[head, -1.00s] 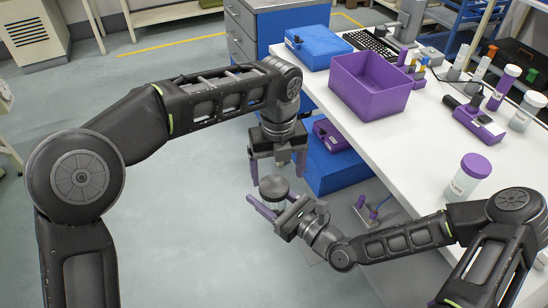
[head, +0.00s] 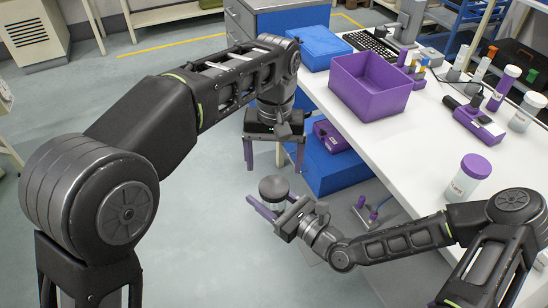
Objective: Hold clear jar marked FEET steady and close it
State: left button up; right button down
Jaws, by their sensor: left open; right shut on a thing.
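A small clear jar (head: 274,202) with a dark grey lid (head: 273,186) on top is held upright in the air off the table's near left edge. My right gripper (head: 271,205) is shut on the jar's body, its purple fingers around it below the lid. My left gripper (head: 273,158) is open and empty, pointing down above the lid, with one purple finger to each side and a gap between fingertips and lid. No marking on the held jar can be read. Whether the lid is tight cannot be told.
The white table (head: 400,150) carries a purple bin (head: 370,88), a blue case (head: 318,46) and a jar with a purple lid (head: 466,178). A blue box (head: 330,172) is below the table's edge. Open floor lies left of the held jar.

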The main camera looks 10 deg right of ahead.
aim_at(274, 186)
pick_arm(q)
jog(key=n, duration=0.3)
jog(key=r+n, duration=0.1)
jog(key=n, duration=0.1)
jog(key=shift+s+n, duration=0.3)
jog(key=shift+f, duration=4)
jog(key=shift+c, duration=0.3)
jog(key=c, duration=1.4)
jog(key=m, duration=1.1)
jog(key=o, duration=1.6)
jog(key=shift+o, duration=0.2)
